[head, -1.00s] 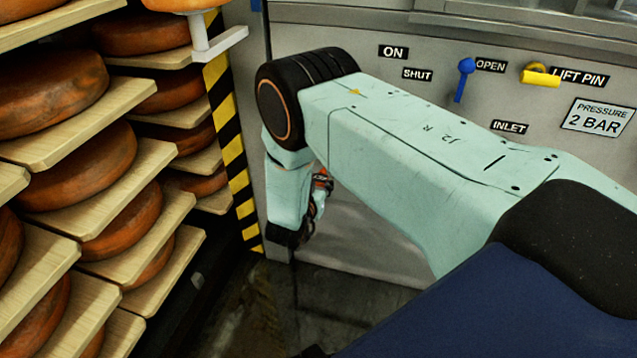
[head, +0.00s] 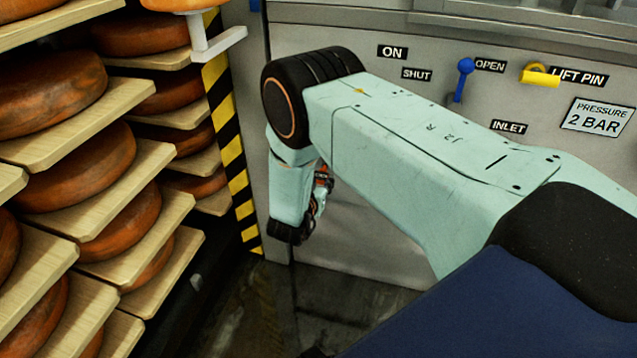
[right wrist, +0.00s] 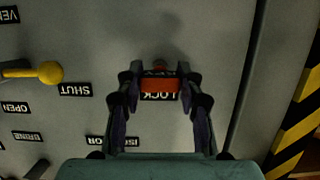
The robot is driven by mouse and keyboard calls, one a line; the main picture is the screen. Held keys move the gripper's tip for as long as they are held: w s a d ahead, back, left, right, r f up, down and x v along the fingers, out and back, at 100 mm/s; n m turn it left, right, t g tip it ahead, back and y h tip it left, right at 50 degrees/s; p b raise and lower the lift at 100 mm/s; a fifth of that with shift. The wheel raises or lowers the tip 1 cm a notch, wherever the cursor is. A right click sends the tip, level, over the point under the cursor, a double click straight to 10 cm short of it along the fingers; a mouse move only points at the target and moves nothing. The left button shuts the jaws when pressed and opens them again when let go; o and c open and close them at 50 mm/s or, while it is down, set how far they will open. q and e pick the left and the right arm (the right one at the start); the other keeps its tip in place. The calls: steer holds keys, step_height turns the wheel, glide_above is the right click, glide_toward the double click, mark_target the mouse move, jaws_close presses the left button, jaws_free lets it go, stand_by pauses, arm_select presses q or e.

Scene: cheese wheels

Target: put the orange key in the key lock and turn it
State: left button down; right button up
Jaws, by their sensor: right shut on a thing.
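My right gripper (right wrist: 158,86) is shut on the orange key (right wrist: 158,80), whose orange grip lies between the two fingertips in the right wrist view. The key is in front of the grey panel, over an upside-down label that reads LOCK (right wrist: 160,96). A small round metal part (right wrist: 158,63), perhaps the key lock, shows just beyond the key. I cannot tell whether the key's tip is in it. In the head view my right gripper (head: 320,193) is small and mostly behind my own arm, so the lock is hidden there. My left gripper is out of view.
The grey panel (head: 380,270) carries a blue lever (head: 464,68), a yellow handle (head: 540,76) and several labels. A yellow ball-ended lever (right wrist: 48,72) shows in the wrist view. Shelves of cheese wheels (head: 90,165) stand at left, beside a yellow-black striped post (head: 231,150).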

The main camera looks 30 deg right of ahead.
steer(key=shift+w+d+b, duration=0.4)
steer(key=shift+w+d, duration=0.3)
steer(key=shift+d, duration=0.05)
steer(key=o, duration=1.3)
steer(key=v, duration=1.2)
